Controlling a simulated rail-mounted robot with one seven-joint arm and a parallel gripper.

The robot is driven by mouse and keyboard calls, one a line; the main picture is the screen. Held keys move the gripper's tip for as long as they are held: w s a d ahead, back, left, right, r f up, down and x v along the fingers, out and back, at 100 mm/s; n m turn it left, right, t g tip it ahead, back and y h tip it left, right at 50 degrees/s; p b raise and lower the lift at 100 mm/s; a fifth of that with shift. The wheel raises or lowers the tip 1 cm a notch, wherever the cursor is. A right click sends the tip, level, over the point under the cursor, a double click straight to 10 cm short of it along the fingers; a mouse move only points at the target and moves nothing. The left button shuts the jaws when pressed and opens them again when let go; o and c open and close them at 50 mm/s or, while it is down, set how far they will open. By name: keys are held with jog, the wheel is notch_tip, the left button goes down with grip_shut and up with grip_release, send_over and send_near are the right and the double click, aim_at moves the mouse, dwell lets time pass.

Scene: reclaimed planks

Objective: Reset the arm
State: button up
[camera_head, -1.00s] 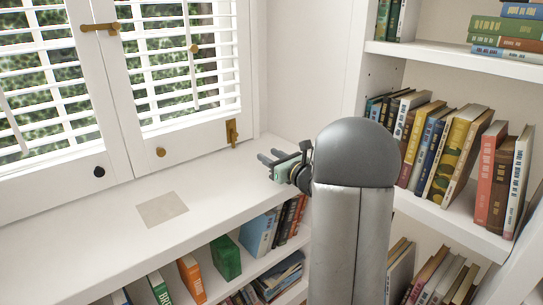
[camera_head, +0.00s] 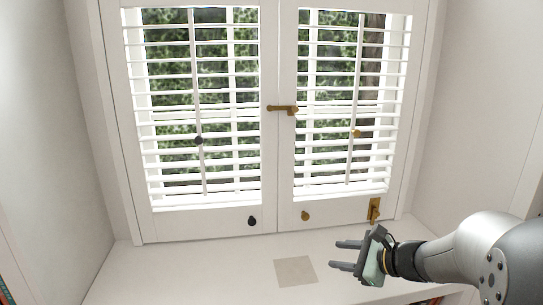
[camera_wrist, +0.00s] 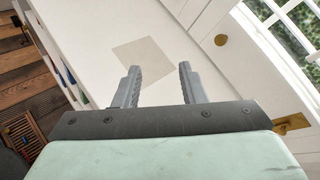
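My gripper (camera_head: 346,255) is at the right of the head view, over the white window ledge (camera_head: 220,280), with its two fingers pointing left. In the wrist view my gripper (camera_wrist: 160,82) shows two grey fingers spread apart with nothing between them. A pale beige square (camera_head: 295,271) lies on the ledge to the left of the fingertips. The square also shows beyond the fingers in the wrist view (camera_wrist: 143,55).
White louvred shutters (camera_head: 270,195) stand behind the ledge, with a brass latch (camera_head: 283,109) across their middle and a brass fitting (camera_head: 374,209) at lower right. A brass knob (camera_wrist: 221,40) is near the fingers. Wooden floor planks (camera_wrist: 25,90) show at left.

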jog(key=s+a+r+n+g+h+p, duration=0.1)
jog(key=s+a+r+n+g+p, duration=0.6)
jog(key=s, duration=0.4)
jog(key=s+d+r+n+h+p, duration=0.1)
jog(key=s+r+n+h+p, duration=0.2)
jog(key=s+n, duration=0.4)
jog(key=s+d+r+n+g+h+p, duration=0.1)
jog(key=s+d+r+n+h+p, duration=0.1)
jog(key=s+n+h+p, duration=0.3)
jog(key=s+r+n+p, duration=0.1)
jog(key=s+n+p, duration=0.1)
jog(key=p, duration=0.1)
jog(key=shift+s+d+g, duration=0.25)
jog(key=shift+g, duration=0.05)
notch_tip(320, 180, down, 46)
jog(key=m+g+b, duration=0.1)
jog(key=b, duration=4.2)
jog(key=shift+w+d, duration=0.35)
